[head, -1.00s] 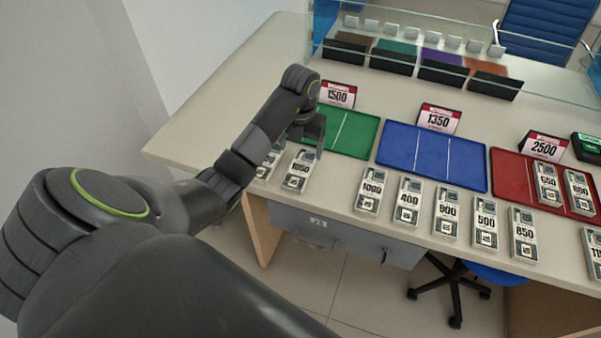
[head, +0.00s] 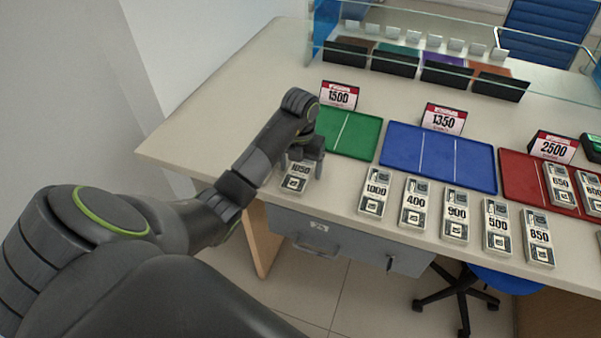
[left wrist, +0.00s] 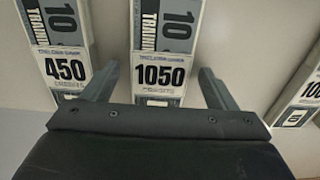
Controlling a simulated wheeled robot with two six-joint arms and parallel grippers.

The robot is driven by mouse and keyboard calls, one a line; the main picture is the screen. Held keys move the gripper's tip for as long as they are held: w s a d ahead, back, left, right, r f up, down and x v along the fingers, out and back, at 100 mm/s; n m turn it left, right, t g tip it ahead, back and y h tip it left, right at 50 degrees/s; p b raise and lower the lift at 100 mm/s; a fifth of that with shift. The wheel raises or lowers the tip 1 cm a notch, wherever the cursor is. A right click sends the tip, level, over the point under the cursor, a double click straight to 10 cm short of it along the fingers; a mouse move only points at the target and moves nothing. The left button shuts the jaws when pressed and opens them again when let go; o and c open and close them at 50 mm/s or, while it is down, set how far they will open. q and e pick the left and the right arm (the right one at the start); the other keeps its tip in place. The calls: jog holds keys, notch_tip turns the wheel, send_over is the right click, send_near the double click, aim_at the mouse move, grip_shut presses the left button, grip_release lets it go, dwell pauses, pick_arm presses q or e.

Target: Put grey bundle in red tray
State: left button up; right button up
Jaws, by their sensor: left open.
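Several grey bundles with printed numbers lie along the front of the counter. The 1050 bundle (head: 296,178) is at the left, below my left gripper (head: 304,163). In the left wrist view my left gripper (left wrist: 158,85) is open, with one finger to each side of the 1050 bundle (left wrist: 160,55); I cannot tell whether they touch it. The 450 bundle (left wrist: 63,50) lies to its left and is hidden by my arm in the head view.
A green tray (head: 362,138) and a blue tray (head: 438,157) stand behind the row. Number cards 1500 (head: 339,95), 1350 (head: 445,119) and 2500 (head: 553,147) stand at the trays. A glass screen (head: 470,65) rises at the back. The counter's left part is clear.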

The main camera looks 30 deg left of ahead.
aim_at(301, 169)
pick_arm(q)
jog(key=shift+c, duration=0.4)
jog(key=c, duration=1.1)
jog(key=shift+r, duration=0.6)
notch_tip(301, 169, up, 9)
jog(key=p, duration=0.8)
jog(key=shift+p, duration=0.3)
